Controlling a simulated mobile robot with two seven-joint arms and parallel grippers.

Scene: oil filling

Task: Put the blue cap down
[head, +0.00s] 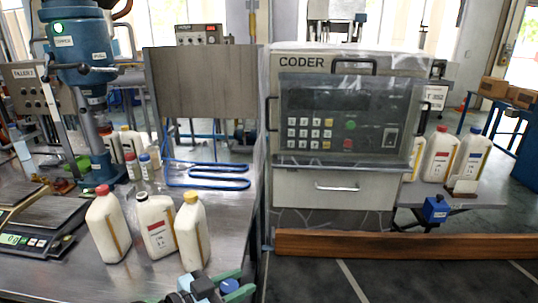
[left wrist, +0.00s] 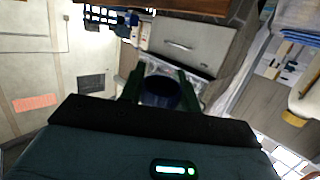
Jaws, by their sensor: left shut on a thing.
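My left gripper (head: 222,289) is at the bottom edge of the head view, in front of the metal table (head: 85,275). Its green fingers are shut on the blue cap (head: 229,286). In the left wrist view the cap (left wrist: 160,92) looks dark blue, held between the two fingers, clear of any surface. Three white bottles stand upright at the table's front: one with a red cap (head: 108,228), one with a dark top (head: 158,228), and one with a yellow cap (head: 192,235). My right gripper is not in view.
A scale (head: 30,240) and a blue filling machine (head: 85,60) stand at the left. A blue tube frame (head: 205,182) lies behind the bottles. The CODER machine (head: 340,130) stands right of the table, above a wooden beam (head: 400,245). More bottles (head: 436,155) stand far right.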

